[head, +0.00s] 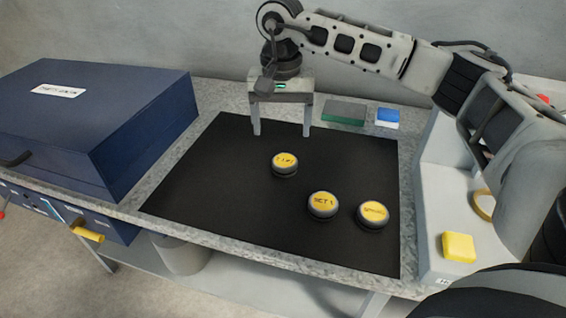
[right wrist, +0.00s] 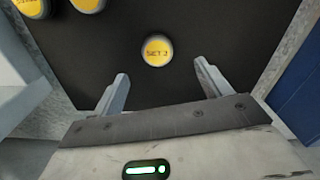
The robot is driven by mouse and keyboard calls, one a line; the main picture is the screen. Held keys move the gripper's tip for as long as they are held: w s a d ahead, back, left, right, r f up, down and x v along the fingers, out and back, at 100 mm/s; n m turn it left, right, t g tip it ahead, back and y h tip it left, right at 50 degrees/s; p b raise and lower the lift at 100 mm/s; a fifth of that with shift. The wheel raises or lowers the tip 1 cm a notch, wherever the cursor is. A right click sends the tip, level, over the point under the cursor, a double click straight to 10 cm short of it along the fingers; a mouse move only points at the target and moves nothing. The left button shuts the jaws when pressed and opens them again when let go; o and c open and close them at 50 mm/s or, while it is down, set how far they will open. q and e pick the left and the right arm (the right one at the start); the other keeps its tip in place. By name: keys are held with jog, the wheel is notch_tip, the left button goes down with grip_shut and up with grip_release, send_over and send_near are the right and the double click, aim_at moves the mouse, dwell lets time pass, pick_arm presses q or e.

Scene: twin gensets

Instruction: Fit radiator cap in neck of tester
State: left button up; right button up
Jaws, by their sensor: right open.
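Three round caps with yellow tops and dark rims lie on the black mat (head: 220,190). The farthest cap (head: 285,163) is apart from the other two; in the right wrist view its label looks like "SET 2" or "SET 3" (right wrist: 157,51). A cap marked "SET 1" (head: 322,204) and another yellow-topped cap (head: 373,212) lie nearer, side by side. My right gripper (head: 281,132) is open and empty, just beyond the farthest cap. Its fingers (right wrist: 165,88) point toward that cap without touching it. I cannot clearly identify the tester's neck. My left gripper is not in view.
A pale unit (head: 432,200) with a yellow block (head: 459,246) and a partly hidden yellow ring (head: 483,204) stands at right. A large blue case (head: 105,115) stands at left. A green-edged dark block (head: 345,113) and a blue-and-white block (head: 387,118) lie at the back.

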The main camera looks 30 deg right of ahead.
aim_at(284, 162)
notch_tip(284, 162, down, 3)
jog(key=shift+f, duration=0.15)
jog(key=shift+s+d+f, duration=0.1)
jog(key=shift+s+f, duration=0.05)
jog(key=shift+f, duration=1.2)
jog(key=shift+s+d+f, duration=0.1)
jog(key=shift+f, duration=1.25)
jog(key=c, duration=1.1)
jog(key=shift+c, duration=0.5)
jog(key=shift+r, duration=0.15)
